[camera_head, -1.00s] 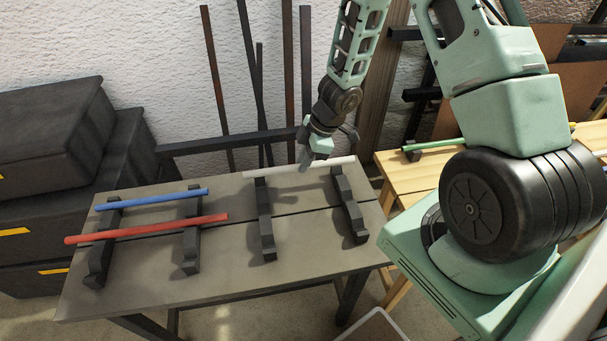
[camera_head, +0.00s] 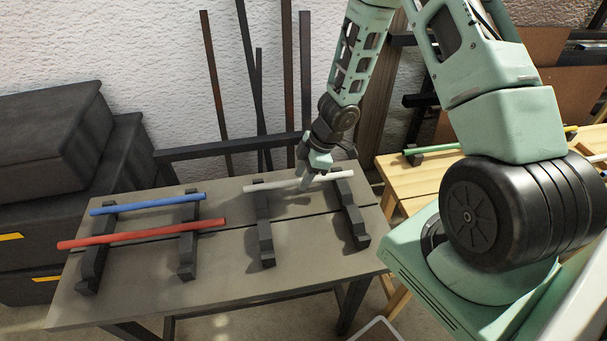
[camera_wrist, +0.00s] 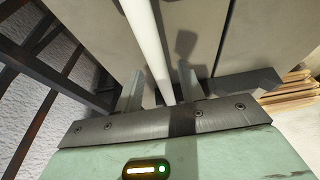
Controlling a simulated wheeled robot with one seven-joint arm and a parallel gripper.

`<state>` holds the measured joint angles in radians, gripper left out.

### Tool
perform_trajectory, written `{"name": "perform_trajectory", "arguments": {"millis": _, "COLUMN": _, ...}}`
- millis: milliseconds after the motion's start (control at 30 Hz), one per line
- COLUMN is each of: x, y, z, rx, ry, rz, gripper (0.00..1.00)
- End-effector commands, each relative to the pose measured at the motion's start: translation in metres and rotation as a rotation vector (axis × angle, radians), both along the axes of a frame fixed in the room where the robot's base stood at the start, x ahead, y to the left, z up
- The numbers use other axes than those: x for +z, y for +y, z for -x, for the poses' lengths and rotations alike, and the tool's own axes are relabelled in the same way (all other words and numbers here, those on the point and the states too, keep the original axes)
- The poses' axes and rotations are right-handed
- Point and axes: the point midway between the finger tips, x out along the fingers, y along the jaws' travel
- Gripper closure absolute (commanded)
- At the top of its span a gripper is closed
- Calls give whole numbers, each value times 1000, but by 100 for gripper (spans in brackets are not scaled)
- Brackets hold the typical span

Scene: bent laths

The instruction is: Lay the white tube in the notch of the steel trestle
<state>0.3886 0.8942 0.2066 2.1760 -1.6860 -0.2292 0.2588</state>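The white tube (camera_head: 275,185) lies across the far ends of two dark stepped supports (camera_head: 264,225) on the right half of the grey table. My gripper (camera_head: 315,183) is at the middle of the tube, pointing down. In the wrist view, the white tube (camera_wrist: 148,40) runs between the two fingers of my gripper (camera_wrist: 160,88), with a gap on each side. The gripper is open. No notch shows clearly, and I cannot tell which piece is the steel trestle.
A blue tube (camera_head: 150,203) and a red tube (camera_head: 140,234) lie on another pair of dark supports (camera_head: 187,255) at the left. A wooden table (camera_head: 400,170) with a green tube (camera_head: 432,149) stands at the right. Dark bars (camera_head: 215,90) lean on the wall behind.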

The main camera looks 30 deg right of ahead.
Motion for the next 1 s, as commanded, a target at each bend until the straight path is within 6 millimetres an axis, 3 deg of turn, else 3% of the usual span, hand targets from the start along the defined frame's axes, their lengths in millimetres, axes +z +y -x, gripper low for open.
{"name": "perform_trajectory", "arguments": {"millis": 233, "x": 13, "y": -3, "z": 1, "rx": 1, "ry": -1, "rz": 2, "gripper": 61}}
{"name": "perform_trajectory", "arguments": {"millis": 633, "x": 88, "y": -30, "z": 12, "rx": 2, "ry": -2, "rz": 2, "gripper": 61}}
{"name": "perform_trajectory", "arguments": {"millis": 867, "x": 111, "y": -40, "z": 17, "rx": 1, "ry": -2, "rz": 1, "gripper": 61}}
{"name": "perform_trajectory", "arguments": {"millis": 1000, "x": 123, "y": -34, "z": 10, "rx": -15, "ry": -26, "rz": 16, "gripper": 61}}
